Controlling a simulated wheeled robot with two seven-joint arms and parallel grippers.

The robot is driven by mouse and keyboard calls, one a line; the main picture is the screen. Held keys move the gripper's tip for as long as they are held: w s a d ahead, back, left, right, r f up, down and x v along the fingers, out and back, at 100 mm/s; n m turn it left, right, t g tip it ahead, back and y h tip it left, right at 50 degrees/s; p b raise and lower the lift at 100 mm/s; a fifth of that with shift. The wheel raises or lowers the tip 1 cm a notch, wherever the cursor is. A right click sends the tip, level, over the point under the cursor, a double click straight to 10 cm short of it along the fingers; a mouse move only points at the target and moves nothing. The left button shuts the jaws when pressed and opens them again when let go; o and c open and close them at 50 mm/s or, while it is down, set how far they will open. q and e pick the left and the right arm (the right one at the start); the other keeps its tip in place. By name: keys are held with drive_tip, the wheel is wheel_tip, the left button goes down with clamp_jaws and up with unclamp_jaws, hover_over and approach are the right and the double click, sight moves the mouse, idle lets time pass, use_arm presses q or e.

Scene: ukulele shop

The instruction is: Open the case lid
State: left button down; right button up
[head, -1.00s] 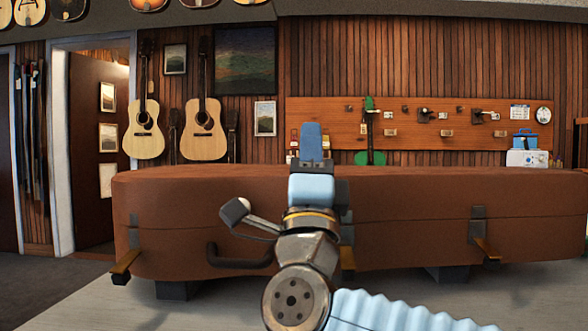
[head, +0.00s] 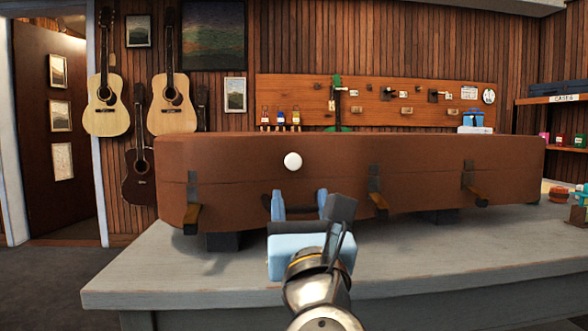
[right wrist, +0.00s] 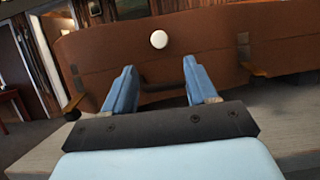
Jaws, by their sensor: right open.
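The brown case (head: 330,155) lies shut on the grey bench, and its lid seam runs along the front. A dark handle (head: 283,208) is partly hidden behind my right gripper (head: 299,204). That gripper is open and empty, in front of the case below the seam, and appears apart from it. The right wrist view shows the handle (right wrist: 163,85) between the spread fingers (right wrist: 161,88). My left gripper is out of view.
A white round spot (head: 292,161) shows against the case's upper front. The grey bench (head: 420,262) is clear in front of the case. A pegboard (head: 380,100) with tools and hanging guitars (head: 174,103) are behind. Small coloured items (head: 578,205) stand at the far right.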

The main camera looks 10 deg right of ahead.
sight(294, 165)
drive_tip(key=p+x, duration=0.1)
drive_tip(key=x, duration=0.8)
drive_tip(key=shift+w+r+p, duration=0.2)
drive_tip(key=shift+w+p, duration=0.1)
clamp_jaws()
